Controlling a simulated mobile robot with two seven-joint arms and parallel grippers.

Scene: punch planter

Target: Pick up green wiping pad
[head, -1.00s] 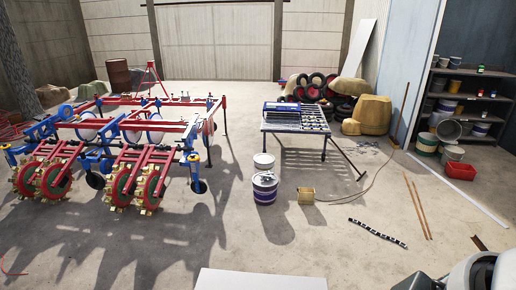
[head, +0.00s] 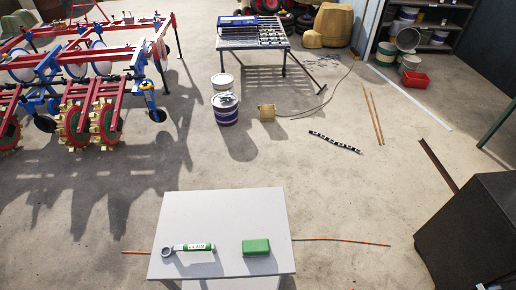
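The green wiping pad (head: 256,246) is a small green block lying flat on a pale grey table (head: 225,213) at the bottom middle of the head view. It lies near the table's front edge, right of centre, with nothing covering it. Neither of my grippers is in view, so I cannot see where they are relative to the pad.
A ring-ended tool with a green and white handle (head: 193,247) lies left of the pad. A dark box-shaped thing (head: 477,236) stands at the right. A purple and white bucket (head: 225,108) and a yellowish box (head: 267,113) stand beyond. The floor around the table looks mostly clear.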

